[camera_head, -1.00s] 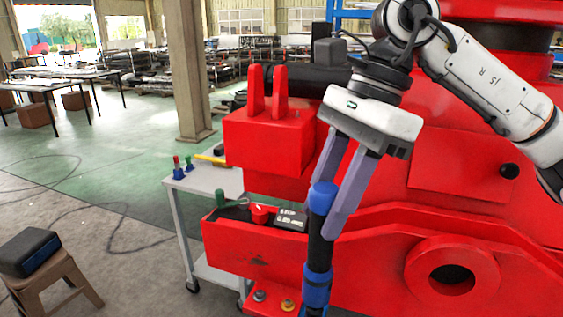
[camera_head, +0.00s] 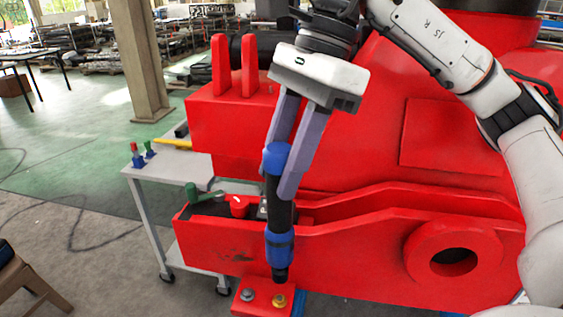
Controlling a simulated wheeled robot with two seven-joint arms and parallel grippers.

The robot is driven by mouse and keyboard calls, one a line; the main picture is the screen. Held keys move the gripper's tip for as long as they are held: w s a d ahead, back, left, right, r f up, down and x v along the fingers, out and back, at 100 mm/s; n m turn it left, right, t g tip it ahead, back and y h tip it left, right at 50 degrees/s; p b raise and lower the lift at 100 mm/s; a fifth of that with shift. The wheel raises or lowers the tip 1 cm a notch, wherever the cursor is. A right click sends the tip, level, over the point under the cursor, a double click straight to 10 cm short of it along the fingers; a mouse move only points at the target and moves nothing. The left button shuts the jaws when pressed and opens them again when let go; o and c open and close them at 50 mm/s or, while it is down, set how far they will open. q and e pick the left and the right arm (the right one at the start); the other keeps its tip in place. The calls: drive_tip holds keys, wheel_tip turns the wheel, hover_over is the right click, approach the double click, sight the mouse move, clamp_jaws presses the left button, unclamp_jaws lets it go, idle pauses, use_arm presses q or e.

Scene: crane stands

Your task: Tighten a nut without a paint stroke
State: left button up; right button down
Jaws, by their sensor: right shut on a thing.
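My right gripper (camera_head: 279,180) is shut on a black power tool with blue bands (camera_head: 280,215). The tool hangs nearly upright, its narrow black end pointing down. That end is just above or at a yellow-coloured nut (camera_head: 279,300); I cannot tell whether they touch. A grey nut (camera_head: 248,295) sits to the left of the yellow one, on the same small red base plate (camera_head: 262,307). No paint stroke can be made out clearly on either nut at this size. My left gripper is not in view.
The large red crane part (camera_head: 350,240) fills the right side behind the tool. A grey trolley (camera_head: 165,171) stands at the left, with small red and green marker-like items (camera_head: 136,155) on it. A red-handled item (camera_head: 238,206) lies in the crane's recess. Open floor is at the left.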

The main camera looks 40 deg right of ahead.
sight(282, 210)
wheel_tip(282, 210, down, 2)
drive_tip(key=shift+f+b, duration=0.15)
drive_tip(key=shift+b, duration=1)
drive_tip(key=shift+f+b, duration=1.4)
drive_tip(key=shift+f, duration=0.25)
drive_tip(key=shift+f+b, duration=0.95)
drive_tip(key=shift+f, duration=0.1)
idle(0.4)
